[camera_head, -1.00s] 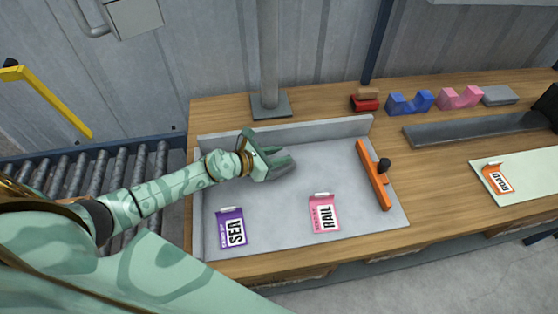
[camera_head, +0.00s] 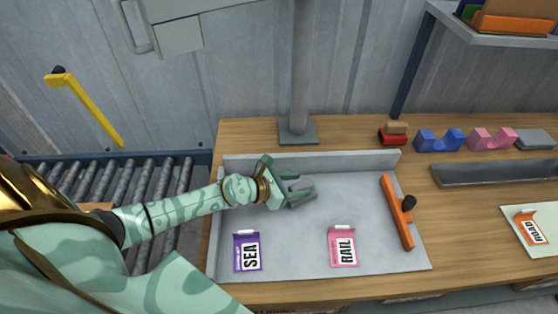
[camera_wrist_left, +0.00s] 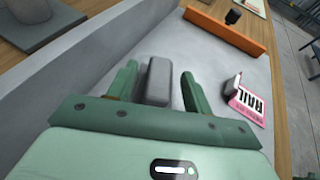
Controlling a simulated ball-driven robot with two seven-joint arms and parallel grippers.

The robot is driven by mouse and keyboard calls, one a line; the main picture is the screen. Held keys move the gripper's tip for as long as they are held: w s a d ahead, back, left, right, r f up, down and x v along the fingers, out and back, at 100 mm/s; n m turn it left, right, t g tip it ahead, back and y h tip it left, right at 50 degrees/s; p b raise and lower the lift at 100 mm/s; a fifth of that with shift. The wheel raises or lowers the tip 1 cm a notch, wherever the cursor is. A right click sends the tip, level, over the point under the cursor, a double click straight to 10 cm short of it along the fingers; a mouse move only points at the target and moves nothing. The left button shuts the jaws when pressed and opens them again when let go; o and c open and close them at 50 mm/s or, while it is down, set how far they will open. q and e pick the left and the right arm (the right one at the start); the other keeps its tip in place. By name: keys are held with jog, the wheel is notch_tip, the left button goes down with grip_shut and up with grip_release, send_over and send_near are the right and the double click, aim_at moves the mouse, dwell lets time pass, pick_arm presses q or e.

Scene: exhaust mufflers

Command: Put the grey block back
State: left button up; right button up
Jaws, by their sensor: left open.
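A grey block (camera_head: 301,196) lies on the grey tray (camera_head: 300,235), near its back wall. My left gripper (camera_head: 297,190) is open at the block. In the left wrist view the same block (camera_wrist_left: 159,82) sits between the two green fingers of the gripper (camera_wrist_left: 158,85). A gap shows on the right finger's side, and the left finger is close to the block. The block's lower end is partly hidden by the gripper's body. My right gripper is not in view.
An orange bar (camera_head: 397,212) with a black knob crosses the tray's right side. SEA (camera_head: 247,252) and RAIL (camera_head: 342,247) tags lie in front. Red (camera_head: 392,137), blue (camera_head: 438,140), pink (camera_head: 491,139) and flat grey (camera_head: 535,139) pieces line the bench's back. A post (camera_head: 300,80) stands behind the tray.

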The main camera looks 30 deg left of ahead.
pick_arm(q)
jog(key=v, duration=1)
jog(key=shift+a+r, duration=0.15)
